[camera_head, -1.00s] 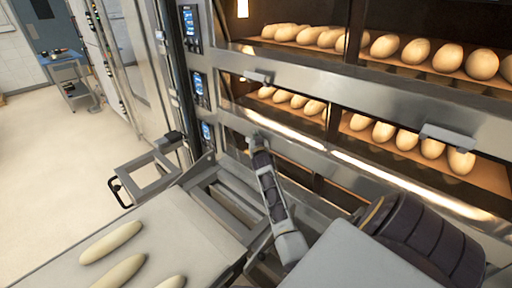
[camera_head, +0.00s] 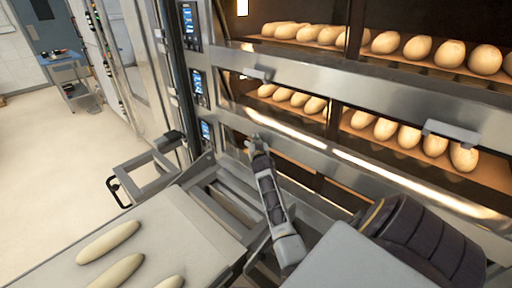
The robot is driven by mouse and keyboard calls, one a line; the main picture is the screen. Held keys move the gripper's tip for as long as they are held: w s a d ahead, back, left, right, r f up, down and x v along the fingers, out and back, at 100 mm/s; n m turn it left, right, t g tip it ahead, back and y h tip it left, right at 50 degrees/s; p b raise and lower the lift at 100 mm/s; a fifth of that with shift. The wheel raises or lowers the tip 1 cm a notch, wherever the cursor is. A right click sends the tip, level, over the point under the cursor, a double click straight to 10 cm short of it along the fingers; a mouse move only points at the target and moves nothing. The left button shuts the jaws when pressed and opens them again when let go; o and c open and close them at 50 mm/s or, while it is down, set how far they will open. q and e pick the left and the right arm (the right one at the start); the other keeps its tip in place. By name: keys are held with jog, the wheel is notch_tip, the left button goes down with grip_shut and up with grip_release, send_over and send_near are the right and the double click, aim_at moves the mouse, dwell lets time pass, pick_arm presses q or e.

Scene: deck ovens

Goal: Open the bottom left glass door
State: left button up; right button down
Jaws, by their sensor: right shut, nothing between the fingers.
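The fingers look closed with nothing held. I cannot tell whether they touch the door or a handle. My left gripper is out of view.
Above, decks hold bread loaves (camera_head: 295,101), with metal handles (camera_head: 257,74) on their doors. Control panels (camera_head: 199,88) line the oven's left side. A loader table (camera_head: 165,225) with dough pieces (camera_head: 108,242) stands at front left.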

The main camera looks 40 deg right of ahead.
jog(key=shift+f+b, duration=0.5)
jog(key=shift+f, duration=0.2)
jog(key=shift+s+a+r+p, duration=0.35)
jog(key=shift+s+a+p, duration=0.25)
jog(key=shift+p, duration=0.15)
jog(key=shift+r+p+v, duration=0.2)
jog(key=shift+p+v, duration=0.65)
jog(key=shift+v, duration=0.55)
jog(key=shift+r+p+v, duration=0.15)
jog(key=shift+p+v, duration=0.7)
jog(key=shift+v, duration=0.5)
